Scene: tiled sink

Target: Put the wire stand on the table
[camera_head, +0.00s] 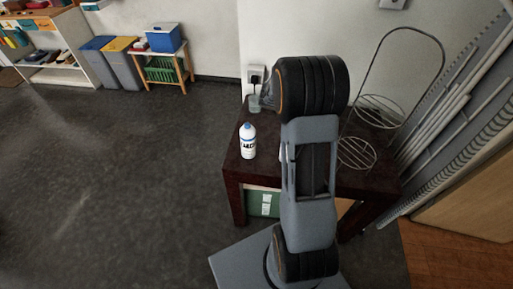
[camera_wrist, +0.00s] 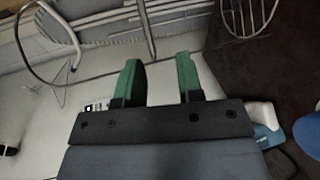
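The wire stand (camera_head: 357,153) has two round wire shelves and a tall hoop handle. It appears upright at the right part of the dark wooden table (camera_head: 234,178) in the head view, near the wall. My arm hides part of the table and some of the stand's left side. A round wire shelf (camera_wrist: 250,18) shows at the top right of the wrist view. My gripper (camera_wrist: 160,62) is open, its two green fingers apart with nothing between them. The gripper itself is hidden behind my arm in the head view.
A white bottle (camera_head: 248,142) with a blue cap stands on the table's left side, with a small clear glass (camera_head: 254,104) behind it. A grey ribbed panel (camera_head: 455,115) leans at the right. The floor at left is clear.

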